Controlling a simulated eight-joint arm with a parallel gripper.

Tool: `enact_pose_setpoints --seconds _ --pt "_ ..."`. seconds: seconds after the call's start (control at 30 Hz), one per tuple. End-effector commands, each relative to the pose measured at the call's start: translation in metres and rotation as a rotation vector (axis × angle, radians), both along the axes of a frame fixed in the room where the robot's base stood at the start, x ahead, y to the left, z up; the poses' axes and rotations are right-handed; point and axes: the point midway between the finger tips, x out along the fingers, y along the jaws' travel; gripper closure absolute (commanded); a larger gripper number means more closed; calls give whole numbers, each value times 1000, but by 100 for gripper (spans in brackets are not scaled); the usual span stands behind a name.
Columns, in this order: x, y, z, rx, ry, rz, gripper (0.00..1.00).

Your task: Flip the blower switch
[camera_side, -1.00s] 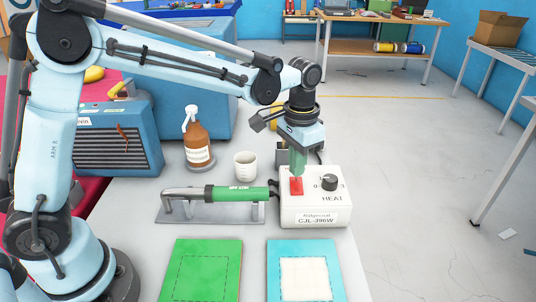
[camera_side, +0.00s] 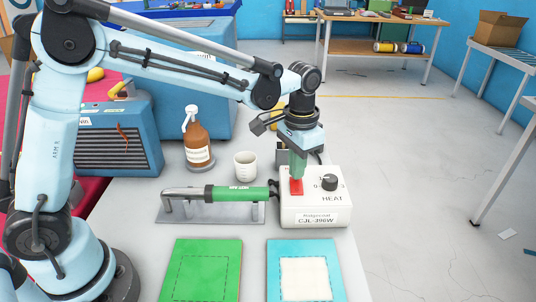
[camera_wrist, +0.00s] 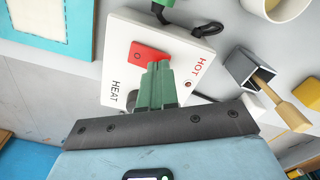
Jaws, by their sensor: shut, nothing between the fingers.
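The white control box (camera_side: 315,210), marked HEAT, stands on the table with a dark knob (camera_side: 329,183) on its top. A red rocker switch (camera_side: 296,187) sits left of the knob; it also shows in the wrist view (camera_wrist: 149,52). My gripper (camera_side: 297,176) is shut and empty, pointing down with its green fingertips at the red switch. In the wrist view the fingertips (camera_wrist: 158,66) overlap the switch's edge, and part of the switch is hidden behind them. I cannot tell whether they touch. The green-handled hot-air tool (camera_side: 234,193) rests on its grey stand left of the box.
A brown spray bottle (camera_side: 197,146) and a white cup (camera_side: 245,165) stand behind the tool. A green board (camera_side: 203,270) and a blue board with a white patch (camera_side: 303,277) lie in front. A grey holder with a wooden-handled brush (camera_wrist: 262,75) is beside the box.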

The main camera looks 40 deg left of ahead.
Motion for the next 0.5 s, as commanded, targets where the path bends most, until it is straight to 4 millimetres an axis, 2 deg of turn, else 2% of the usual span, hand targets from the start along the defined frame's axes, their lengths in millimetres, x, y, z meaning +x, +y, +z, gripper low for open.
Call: enact_pose_setpoints --seconds 0.5 --pt "0 0 -7 0 0 0 100"
